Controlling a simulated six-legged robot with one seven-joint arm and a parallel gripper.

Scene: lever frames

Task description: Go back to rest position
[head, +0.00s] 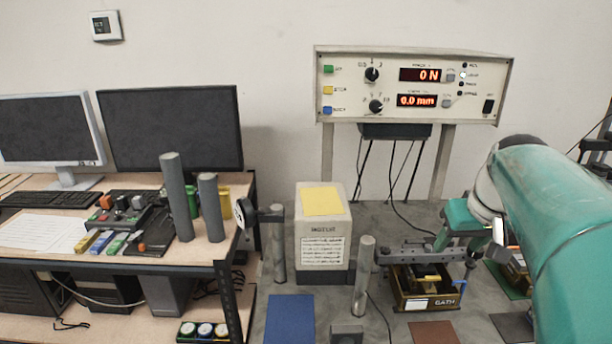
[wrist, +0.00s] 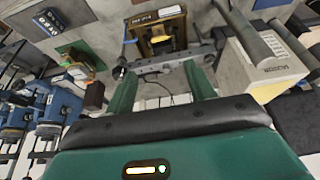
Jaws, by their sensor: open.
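My teal gripper (head: 452,238) is at the right in the head view, above the grey metal bar (head: 412,254) of a lever frame. In the wrist view its two green fingers (wrist: 160,75) are spread apart with nothing held between them. The grey bar (wrist: 175,62) crosses just beyond the fingertips there; I cannot tell whether they touch it. A brown bin (head: 427,290) stands on the floor below the bar, and it also shows in the wrist view (wrist: 157,22). My arm hides part of the right side.
A white block with a yellow top (head: 322,230) stands left of the bar, near grey posts (head: 363,280). A desk (head: 190,255) with monitors fills the left. A display panel (head: 413,88) stands behind. A blue mat (head: 290,319) lies on the floor.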

